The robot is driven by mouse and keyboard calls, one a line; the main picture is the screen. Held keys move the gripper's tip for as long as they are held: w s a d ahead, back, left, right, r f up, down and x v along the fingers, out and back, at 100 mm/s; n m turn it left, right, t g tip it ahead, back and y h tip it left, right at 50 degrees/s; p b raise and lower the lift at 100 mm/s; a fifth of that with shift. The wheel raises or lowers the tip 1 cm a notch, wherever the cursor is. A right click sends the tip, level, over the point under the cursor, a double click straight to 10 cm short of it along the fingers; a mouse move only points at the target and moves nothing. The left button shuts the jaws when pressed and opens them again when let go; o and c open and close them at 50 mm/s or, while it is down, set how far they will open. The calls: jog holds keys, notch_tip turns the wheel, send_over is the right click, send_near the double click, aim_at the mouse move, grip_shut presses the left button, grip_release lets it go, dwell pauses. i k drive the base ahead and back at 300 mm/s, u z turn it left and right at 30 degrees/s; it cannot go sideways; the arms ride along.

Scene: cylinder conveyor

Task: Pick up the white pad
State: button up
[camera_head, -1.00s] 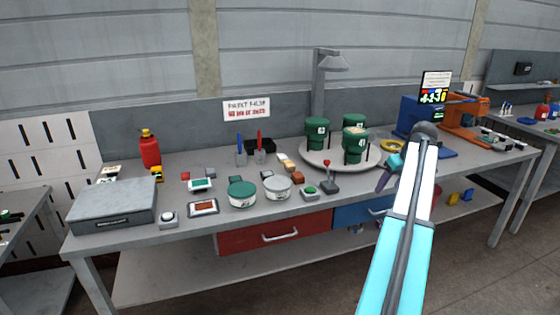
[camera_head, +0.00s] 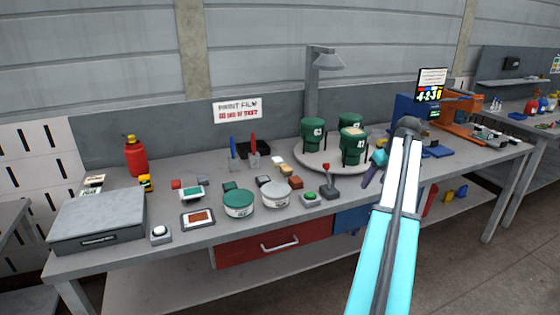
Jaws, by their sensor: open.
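A small white pad (camera_head: 276,161) lies on the grey workbench, left of the round turntable and just behind a tan pad (camera_head: 284,169). My gripper (camera_head: 370,174) is at the right, in front of the turntable near the bench's front edge. It is well to the right of the white pad and apart from it. It is small and partly behind my arm. Its jaws are open, with nothing visible between them.
The turntable (camera_head: 304,160) carries green numbered cans. A joystick box (camera_head: 330,188), brown pad (camera_head: 296,182), grey tin (camera_head: 275,194) and green-lidded tin (camera_head: 238,204) stand in front. A lamp (camera_head: 313,95) rises behind. A dark tray (camera_head: 252,150) is left of the white pad.

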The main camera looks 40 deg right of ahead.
aim_at(276, 161)
jog(key=u, duration=0.05)
jog(key=i, duration=1.7)
